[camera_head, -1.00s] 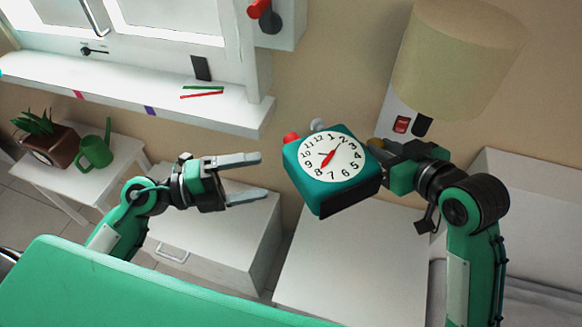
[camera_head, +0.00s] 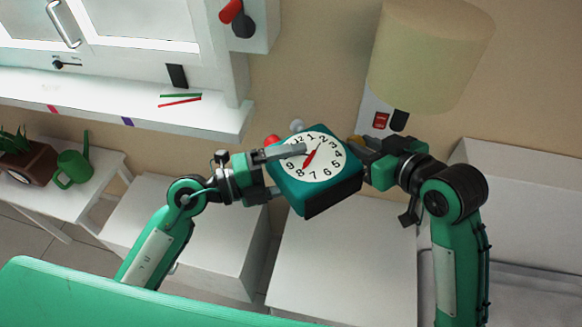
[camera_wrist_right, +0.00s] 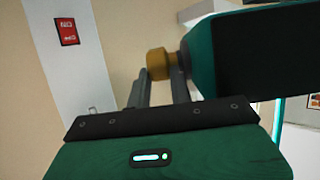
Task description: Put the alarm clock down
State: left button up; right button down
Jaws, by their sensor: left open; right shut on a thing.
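The alarm clock (camera_head: 325,178) is a teal box with a white dial, red hand and a red knob on top. It is held in the air, tilted, above a white cabinet. My right gripper (camera_head: 362,146) is at its right side, shut on a yellow-brown knob of the clock; the right wrist view shows this knob (camera_wrist_right: 162,64) between the fingers. My left gripper (camera_head: 285,170) is open at the clock's left side. Its upper finger crosses in front of the dial. The lower finger is partly hidden by the clock, and I cannot tell whether it touches.
A white cabinet top (camera_head: 345,260) below the clock is clear. Another white cabinet (camera_head: 190,225) stands to its left. A beige lampshade (camera_head: 425,55) is behind my right arm. A plant pot (camera_head: 28,162) and a green watering can (camera_head: 74,165) stand on a small table at left.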

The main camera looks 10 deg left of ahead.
jog(key=shift+r, duration=0.1)
pick_arm(q)
jog(key=c, duration=1.6)
pick_arm(e)
jog(key=c, duration=1.6)
grip_release()
jog(key=shift+c, duration=0.2)
jog(key=o, duration=0.5)
pick_arm(q)
jog(key=shift+r, duration=0.1)
